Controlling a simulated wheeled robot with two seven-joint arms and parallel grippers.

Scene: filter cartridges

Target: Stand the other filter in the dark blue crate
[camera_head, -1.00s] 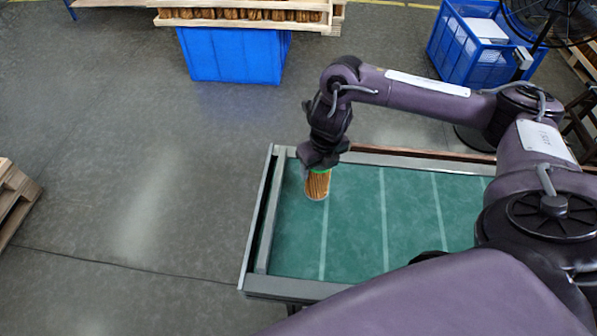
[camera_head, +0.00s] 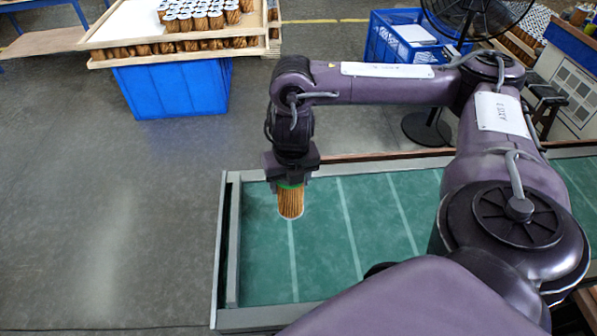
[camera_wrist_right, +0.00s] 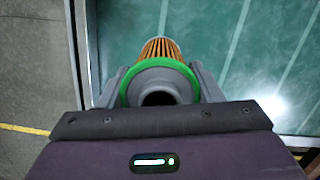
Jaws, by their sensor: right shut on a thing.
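My right gripper (camera_head: 290,180) is shut on a filter (camera_head: 291,203) with orange-brown pleats and a green end ring. The filter hangs below the fingers above the green belt, near its left end. In the right wrist view the filter (camera_wrist_right: 161,48) points away between the fingers, its green ring and dark centre hole towards the camera. A blue crate (camera_head: 377,42) with white contents stands on the floor at the back right; I cannot tell if it is the dark blue one. My left gripper is out of view.
The green conveyor (camera_head: 262,270) has pale cross lines and a grey frame. A wooden tray (camera_head: 120,38) of several filters rests on a blue bin (camera_head: 175,90) at the back left. A black fan (camera_head: 470,15) stands beside the crate. The floor at left is clear.

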